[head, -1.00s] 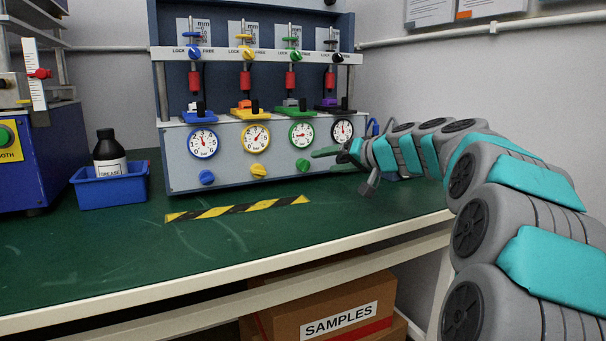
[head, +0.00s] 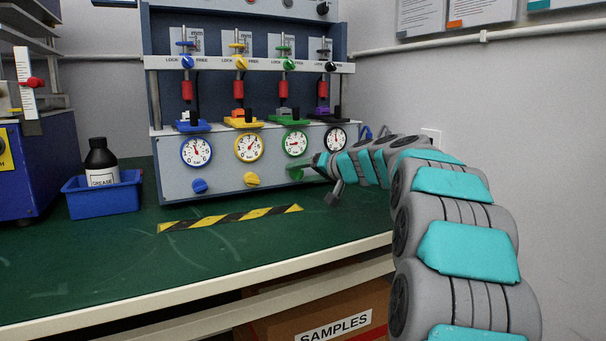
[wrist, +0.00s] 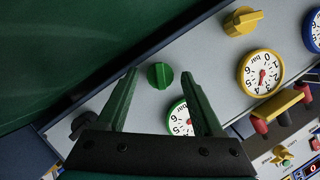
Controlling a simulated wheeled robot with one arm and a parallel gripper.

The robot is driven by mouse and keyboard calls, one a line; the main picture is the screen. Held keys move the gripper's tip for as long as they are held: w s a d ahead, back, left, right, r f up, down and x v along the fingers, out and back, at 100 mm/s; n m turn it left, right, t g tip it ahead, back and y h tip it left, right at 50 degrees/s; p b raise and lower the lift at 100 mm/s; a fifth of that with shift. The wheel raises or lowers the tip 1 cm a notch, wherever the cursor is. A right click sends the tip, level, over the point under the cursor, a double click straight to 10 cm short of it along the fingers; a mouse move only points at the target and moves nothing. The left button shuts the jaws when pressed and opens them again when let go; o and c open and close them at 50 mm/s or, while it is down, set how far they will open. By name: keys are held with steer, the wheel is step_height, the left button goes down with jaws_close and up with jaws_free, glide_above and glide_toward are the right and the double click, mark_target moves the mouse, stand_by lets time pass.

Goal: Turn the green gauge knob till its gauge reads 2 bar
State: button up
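The green knob (wrist: 160,76) shows in the wrist view on the grey panel, with its grip ridge upright in the picture. My gripper (wrist: 160,75) is open, with one green finger on each side of the knob; clear gaps show, so neither finger appears to touch it. The green-rimmed gauge (wrist: 180,118) is partly hidden behind the right finger. In the head view the green gauge (head: 295,143) is in full view, but its needle is too small to read exactly.
The yellow knob (head: 251,180) and blue knob (head: 200,186) are left of my gripper, under their gauges. The black-rimmed gauge (head: 336,138) is to the right. A blue bin (head: 104,197) with a bottle stands at left. The green bench before the striped tape (head: 230,218) is clear.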

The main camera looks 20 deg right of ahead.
jaws_close()
stand_by(0.3)
stand_by(0.3)
steer(key=m+y, duration=0.1)
steer(key=m, duration=0.1)
steer(key=shift+f+m+t+y, duration=0.15)
steer(key=shift+m+t+y, duration=0.15)
steer(key=shift+m, duration=0.1)
steer(key=shift+d+f+m+t+y+p, duration=0.15)
steer(key=shift+m+t+y+p, duration=0.4)
steer(key=shift+m, duration=0.75)
steer(key=shift+o, duration=0.5)
jaws_free()
